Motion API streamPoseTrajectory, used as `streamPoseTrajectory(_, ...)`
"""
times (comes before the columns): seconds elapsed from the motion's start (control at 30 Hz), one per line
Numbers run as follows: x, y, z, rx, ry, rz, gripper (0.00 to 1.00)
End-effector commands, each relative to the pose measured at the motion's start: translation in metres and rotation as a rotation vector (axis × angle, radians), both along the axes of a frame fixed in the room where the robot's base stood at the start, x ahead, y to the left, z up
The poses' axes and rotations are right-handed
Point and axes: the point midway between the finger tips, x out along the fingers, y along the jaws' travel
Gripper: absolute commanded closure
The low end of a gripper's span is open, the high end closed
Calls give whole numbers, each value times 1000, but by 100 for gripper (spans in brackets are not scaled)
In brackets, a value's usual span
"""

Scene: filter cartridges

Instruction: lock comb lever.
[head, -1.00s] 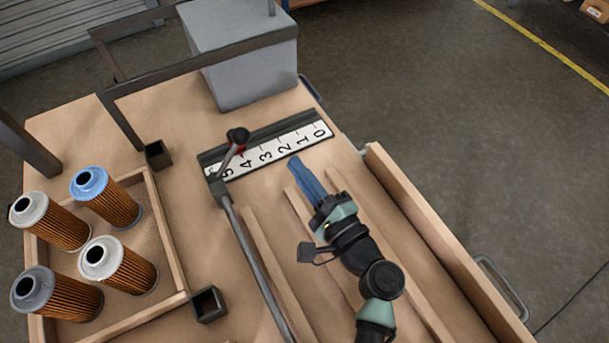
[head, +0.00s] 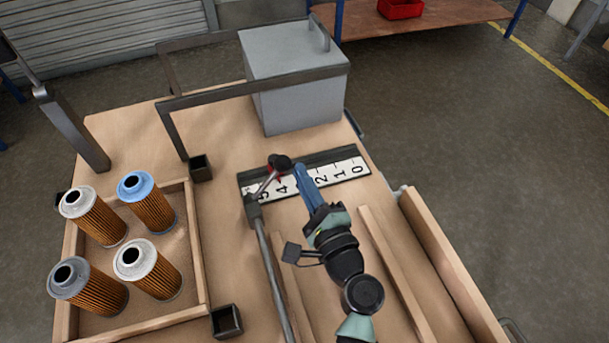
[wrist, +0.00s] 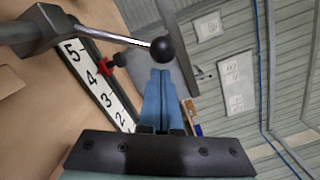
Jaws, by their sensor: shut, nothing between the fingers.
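The comb lever is a short metal rod (head: 266,184) with a black ball knob (head: 281,162), set on a dark clamp block (head: 253,208) at the left end of the numbered scale (head: 335,173). In the wrist view the knob (wrist: 162,49) stands just beyond my fingertips, and the rod (wrist: 110,37) runs left to the block. A red pointer (wrist: 105,67) sits by the 4 on the scale. My gripper (head: 300,170) has blue fingers, shut and empty, just right of the knob over the scale. The wrist view shows the fingers (wrist: 160,75) together; I cannot tell whether they touch the knob.
A wooden tray (head: 201,255) with several filter cartridges (head: 150,205) lies at left. A grey box (head: 295,85) and a dark metal frame (head: 235,88) stand behind the scale. A long metal rod (head: 270,270) runs forward from the block. Wooden rails (head: 395,270) flank my arm.

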Motion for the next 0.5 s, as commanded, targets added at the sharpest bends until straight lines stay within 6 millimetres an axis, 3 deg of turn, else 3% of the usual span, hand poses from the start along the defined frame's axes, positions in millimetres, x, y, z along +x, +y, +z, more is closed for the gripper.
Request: streamPoseTrajectory(0.5, -2, 7, 8, -79, -26, 1, 100)
